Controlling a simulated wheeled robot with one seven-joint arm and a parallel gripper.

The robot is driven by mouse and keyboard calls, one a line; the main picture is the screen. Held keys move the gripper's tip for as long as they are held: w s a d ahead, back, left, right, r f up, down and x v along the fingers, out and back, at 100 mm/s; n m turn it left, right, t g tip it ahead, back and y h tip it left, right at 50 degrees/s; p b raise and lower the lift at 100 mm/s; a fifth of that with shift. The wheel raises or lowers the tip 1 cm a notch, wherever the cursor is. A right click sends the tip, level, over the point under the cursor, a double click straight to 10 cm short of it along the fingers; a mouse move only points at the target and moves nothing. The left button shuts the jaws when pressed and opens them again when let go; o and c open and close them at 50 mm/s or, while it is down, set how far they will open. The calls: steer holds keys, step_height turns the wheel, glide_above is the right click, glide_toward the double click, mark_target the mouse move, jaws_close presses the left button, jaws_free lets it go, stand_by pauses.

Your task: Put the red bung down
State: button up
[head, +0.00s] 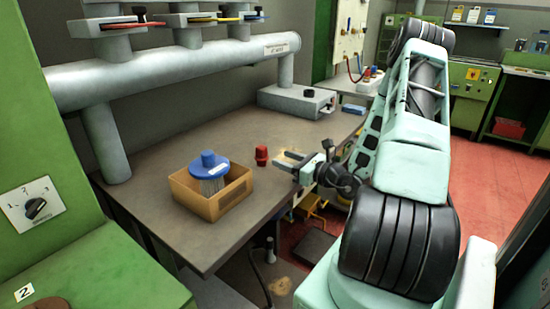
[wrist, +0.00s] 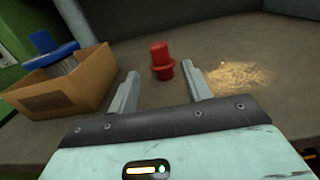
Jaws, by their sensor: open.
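The red bung (head: 262,156) stands upright on the brown table, to the right of a cardboard box. In the wrist view the red bung (wrist: 162,60) stands just beyond the fingertips, roughly in line with the gap between them. My gripper (head: 283,157) is open and empty, low over the table to the right of the bung. Its two fingers also show apart in the wrist view (wrist: 163,82). I see no contact between the fingers and the bung.
The open cardboard box (head: 210,208) holds a blue-topped object (head: 208,165). A pale crumbly patch (wrist: 238,75) lies right of the bung. A grey box (head: 297,101) stands at the back of the table (head: 150,215). A large grey pipe (head: 170,68) runs above the table's back.

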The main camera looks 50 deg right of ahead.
steer(key=s+p, duration=0.3)
steer(key=s, duration=0.4)
steer(key=p, duration=0.2)
glide_toward(265, 148)
steer(key=w, duration=0.6)
steer(key=shift+a+f, duration=0.35)
steer(key=shift+f, duration=0.05)
steer(key=shift+w+r+p, duration=0.2)
steer(key=shift+w+p, duration=0.4)
steer(key=shift+w, duration=2.15)
steer(key=shift+a, duration=0.1)
steer(key=c, duration=1.1)
steer(key=shift+r, duration=0.15)
steer(key=shift+c, duration=0.2)
step_height(265, 148, up, 10)
steer(key=shift+f, duration=0.25)
steer(key=shift+s, duration=0.15)
